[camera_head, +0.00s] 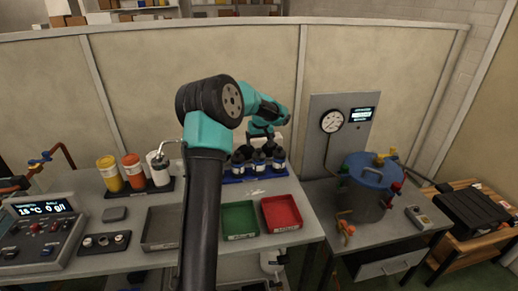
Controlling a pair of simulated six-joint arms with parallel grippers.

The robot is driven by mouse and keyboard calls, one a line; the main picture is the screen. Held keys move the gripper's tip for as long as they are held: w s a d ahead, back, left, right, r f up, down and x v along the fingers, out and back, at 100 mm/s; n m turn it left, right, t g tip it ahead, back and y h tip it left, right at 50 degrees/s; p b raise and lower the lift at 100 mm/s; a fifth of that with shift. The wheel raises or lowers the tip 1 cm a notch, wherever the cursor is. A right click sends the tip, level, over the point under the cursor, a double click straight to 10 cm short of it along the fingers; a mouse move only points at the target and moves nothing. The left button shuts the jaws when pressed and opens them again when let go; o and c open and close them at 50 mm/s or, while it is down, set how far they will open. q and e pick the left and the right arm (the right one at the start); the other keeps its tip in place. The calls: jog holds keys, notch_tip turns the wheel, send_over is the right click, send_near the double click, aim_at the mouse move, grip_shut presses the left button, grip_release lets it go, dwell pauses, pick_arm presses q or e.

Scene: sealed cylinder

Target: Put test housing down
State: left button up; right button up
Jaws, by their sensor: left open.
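My left gripper (262,137) is open at the back of the bench, above several dark bottles (259,161) in a blue rack (235,179). My own arm partly hides the rack's left side. I see nothing held between the fingers, though they are small and partly hidden by my wrist. I cannot tell for certain which thing is the test housing. A grey vessel (362,203) with a blue lid (371,168) stands upright on the right-hand bench. My right gripper is not in view.
A grey tray (161,244), a green tray (239,236) and a red tray (262,217) line the bench front. Bottles (109,176) and a display unit (44,208) stand left. A gauge panel (317,167) rises behind the vessel. A gap separates the benches.

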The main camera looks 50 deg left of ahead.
pick_arm(q)
jog(key=v, duration=0.3)
jog(key=shift+d+r, duration=0.1)
jog(key=shift+r, duration=0.25)
dwell(0.3)
